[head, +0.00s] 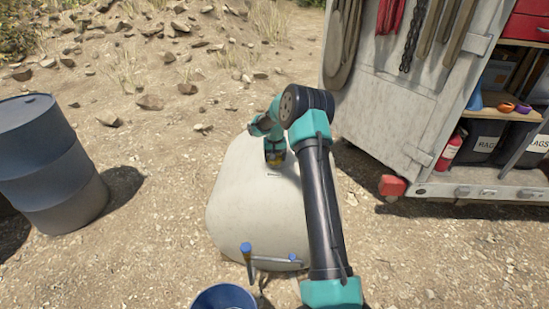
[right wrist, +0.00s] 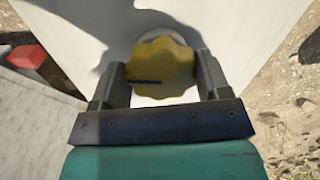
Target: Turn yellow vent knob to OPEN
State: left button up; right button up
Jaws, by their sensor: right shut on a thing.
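The yellow vent knob (right wrist: 160,65) sits on top of the pale tank (head: 232,205), with a lobed rim and a short dark line on its face. My right gripper (right wrist: 158,78) has its two dark fingers on either side of the knob and is shut on it. In the head view the right gripper (head: 274,158) is over the tank's top, and only a bit of yellow shows there, mostly hidden by the gripper. I cannot read any OPEN marking. My left gripper is not in view.
A blue drum (head: 40,165) stands at the left. An open truck body (head: 400,110) with a fire extinguisher (head: 450,150) and shelves is at the right. A blue bucket (head: 224,297) and a blue-ended handle (head: 272,262) are at the tank's near side. Stony ground lies behind.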

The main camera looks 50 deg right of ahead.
jog(key=n, duration=0.5)
jog(key=shift+s+d+n, duration=0.1)
jog(key=shift+d+n, duration=0.05)
jog(key=shift+n, duration=0.15)
jog(key=n, duration=0.4)
jog(key=shift+d, duration=0.15)
jog(key=n, duration=0.5)
jog(key=shift+d, duration=0.1)
jog(key=n, duration=0.4)
jog(key=shift+d, duration=0.1)
jog(key=shift+n, duration=0.3)
jog(key=o, duration=0.9)
jog(key=shift+r, duration=0.1)
notch_tip(320, 180, up, 17)
jog(key=shift+r, duration=0.15)
